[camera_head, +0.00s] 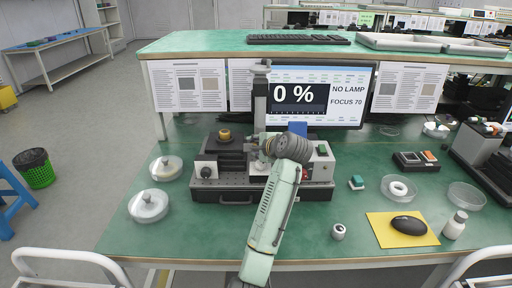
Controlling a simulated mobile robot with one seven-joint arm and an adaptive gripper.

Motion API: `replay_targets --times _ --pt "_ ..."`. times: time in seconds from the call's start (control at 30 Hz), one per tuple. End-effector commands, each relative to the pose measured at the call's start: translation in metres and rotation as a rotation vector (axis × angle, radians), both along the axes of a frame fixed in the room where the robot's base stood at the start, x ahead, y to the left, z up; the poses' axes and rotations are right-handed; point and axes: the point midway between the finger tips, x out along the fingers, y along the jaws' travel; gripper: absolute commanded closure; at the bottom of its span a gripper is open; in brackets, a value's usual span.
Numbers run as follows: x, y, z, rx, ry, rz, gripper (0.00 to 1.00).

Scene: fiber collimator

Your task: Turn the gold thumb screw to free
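A gold round knob (225,134), which looks like the gold thumb screw, sits on top of the left part of a dark bench instrument (262,192). My arm reaches in from the front, and its dark wrist covers the middle of the instrument. My gripper (253,141) is mostly hidden by the wrist, just right of the gold knob and apart from it in the picture. Its fingers are too small and covered to tell open from shut. A monitor (343,76) behind reads "0 %", "NO LAMP" and "FOCUS 70".
A vertical post (260,95) stands behind my wrist. Lidded round dishes (149,206) lie left of the instrument. On the right are a small green-topped block (356,182), a white ring (398,187), a black mouse (409,225) and a bottle (455,225).

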Motion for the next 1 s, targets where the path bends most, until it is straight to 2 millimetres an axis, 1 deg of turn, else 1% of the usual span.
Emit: replay_targets --times 0.03,0.1,0.53,0.67,0.77,0.8,1.0 --pt "0.0 0.0 0.0 0.0 0.0 0.0 0.64" --pt "0.0 0.0 0.0 0.0 0.0 0.0 0.6" --pt "0.0 -0.001 0.001 0.0 0.013 0.0 0.6" --pt "0.001 -0.001 0.006 0.0 0.067 0.0 0.6" --pt "0.002 -0.002 0.012 -0.001 0.146 -0.001 0.6" --pt "-0.005 -0.006 0.006 0.0 0.134 -0.005 0.6" --pt "-0.034 -0.021 0.03 -0.001 0.129 -0.002 0.6"
